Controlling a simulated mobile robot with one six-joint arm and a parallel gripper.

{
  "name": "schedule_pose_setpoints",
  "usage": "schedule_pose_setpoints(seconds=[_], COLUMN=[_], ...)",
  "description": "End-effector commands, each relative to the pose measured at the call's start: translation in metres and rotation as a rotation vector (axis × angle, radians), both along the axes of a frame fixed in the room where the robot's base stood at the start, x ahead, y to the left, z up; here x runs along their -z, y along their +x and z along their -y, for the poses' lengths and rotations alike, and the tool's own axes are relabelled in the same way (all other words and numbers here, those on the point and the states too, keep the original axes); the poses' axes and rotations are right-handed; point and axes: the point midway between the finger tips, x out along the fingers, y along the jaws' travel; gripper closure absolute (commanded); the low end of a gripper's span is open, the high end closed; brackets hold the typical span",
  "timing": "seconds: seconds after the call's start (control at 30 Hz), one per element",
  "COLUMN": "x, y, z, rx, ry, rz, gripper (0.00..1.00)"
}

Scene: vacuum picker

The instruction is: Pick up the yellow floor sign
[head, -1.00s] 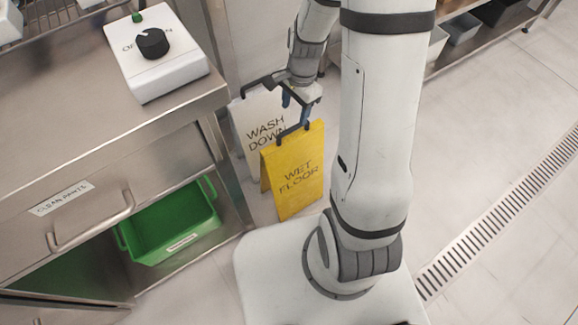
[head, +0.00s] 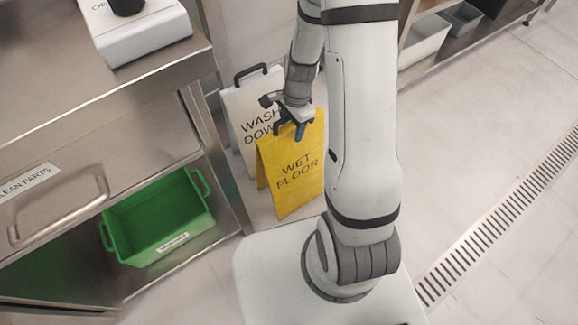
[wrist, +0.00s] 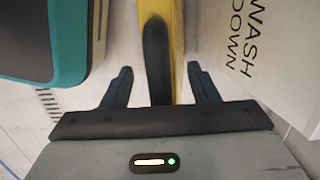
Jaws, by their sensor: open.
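The yellow floor sign (head: 297,178), lettered "WET FLOOR", stands upright on the floor in the head view. My gripper (head: 299,128) is at its top edge, partly in front of it. In the wrist view, my gripper (wrist: 160,88) is open, with one blue finger on each side of the sign's dark handle (wrist: 157,62). The yellow top of the sign (wrist: 160,8) runs up the middle beyond the handle. The fingers stand apart from the handle, with a gap on both sides.
A white "WASH DOWN" sign (head: 243,104) stands just behind and left of the yellow one; it also fills the right of the wrist view (wrist: 262,45). A steel bench (head: 110,120) with a green bin (head: 160,215) is at left. Open floor with a drain grate (head: 500,212) lies at right.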

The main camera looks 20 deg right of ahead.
Motion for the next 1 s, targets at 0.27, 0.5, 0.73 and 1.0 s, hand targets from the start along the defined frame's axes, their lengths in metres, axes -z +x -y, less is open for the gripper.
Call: schedule_pose_setpoints(seconds=[0.27, 0.5, 0.73, 1.0], x=[-0.0017, -0.0016, -0.0016, -0.0015], y=[0.0003, 0.0003, 0.0001, 0.0], z=[0.0002, 0.0005, 0.0007, 0.0009], rx=[0.0, 0.001, 0.001, 0.002], ry=[0.0, 0.0, 0.0, 0.0], rz=[0.001, 0.001, 0.001, 0.001], gripper=[0.56, 0.76, 0.95, 1.0])
